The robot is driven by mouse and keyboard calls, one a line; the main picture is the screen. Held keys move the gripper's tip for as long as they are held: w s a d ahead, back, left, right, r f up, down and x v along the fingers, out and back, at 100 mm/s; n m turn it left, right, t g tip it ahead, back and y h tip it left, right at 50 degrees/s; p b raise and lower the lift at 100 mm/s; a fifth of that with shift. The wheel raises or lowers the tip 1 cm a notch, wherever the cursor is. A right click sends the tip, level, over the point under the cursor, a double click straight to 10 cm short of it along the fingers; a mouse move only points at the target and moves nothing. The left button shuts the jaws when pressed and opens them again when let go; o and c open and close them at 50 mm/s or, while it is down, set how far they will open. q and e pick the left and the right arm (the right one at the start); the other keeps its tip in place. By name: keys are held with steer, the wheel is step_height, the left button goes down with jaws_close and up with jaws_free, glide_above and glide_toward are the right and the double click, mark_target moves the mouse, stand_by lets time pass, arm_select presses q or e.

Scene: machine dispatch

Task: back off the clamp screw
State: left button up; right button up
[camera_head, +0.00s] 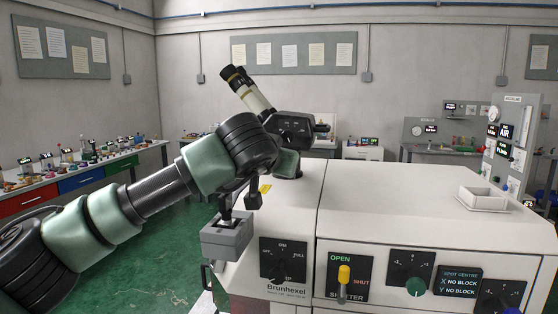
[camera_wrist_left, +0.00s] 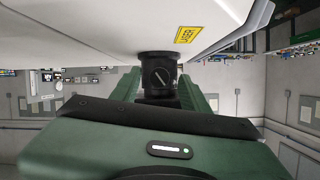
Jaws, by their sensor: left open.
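The clamp screw (camera_wrist_left: 161,76) is a black round head with a pale slot. It faces the camera in the left wrist view, at the middle, close to the white machine surface. My left gripper (camera_wrist_left: 160,92) has green fingers on either side of the screw, and it is open. I cannot tell whether a finger touches it. In the head view my left gripper (camera_head: 285,163) is at the foot of the black microscope-like head (camera_head: 293,126), and my arm hides the screw. My right gripper is not in view.
The white machine (camera_head: 385,195) carries a front panel with knobs and a yellow-handled shutter lever (camera_head: 343,280). A grey block (camera_head: 227,238) is at its left corner. A white tray (camera_head: 483,198) sits on top at right. The middle of the top is clear.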

arm_select(q)
steer(key=shift+w+d+f, duration=0.1)
steer(key=shift+w, duration=0.1)
steer(key=shift+s, duration=0.1)
jaws_close()
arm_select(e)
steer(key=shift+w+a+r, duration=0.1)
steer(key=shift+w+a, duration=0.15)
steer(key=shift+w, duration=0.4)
arm_select(q)
steer(key=shift+b, duration=0.3)
steer(key=n+b, duration=0.1)
steer(key=n+h+b, duration=0.1)
steer(key=b, duration=0.1)
steer(key=shift+a+f+h, duration=0.15)
steer(key=shift+a+h, duration=0.1)
steer(key=shift+h, duration=0.05)
steer(key=shift+n+h+b, duration=0.6)
steer(key=shift+n+b, duration=0.3)
steer(key=shift+n, duration=0.1)
steer(key=shift+a+n+b, duration=0.1)
steer(key=shift+n+b, duration=0.2)
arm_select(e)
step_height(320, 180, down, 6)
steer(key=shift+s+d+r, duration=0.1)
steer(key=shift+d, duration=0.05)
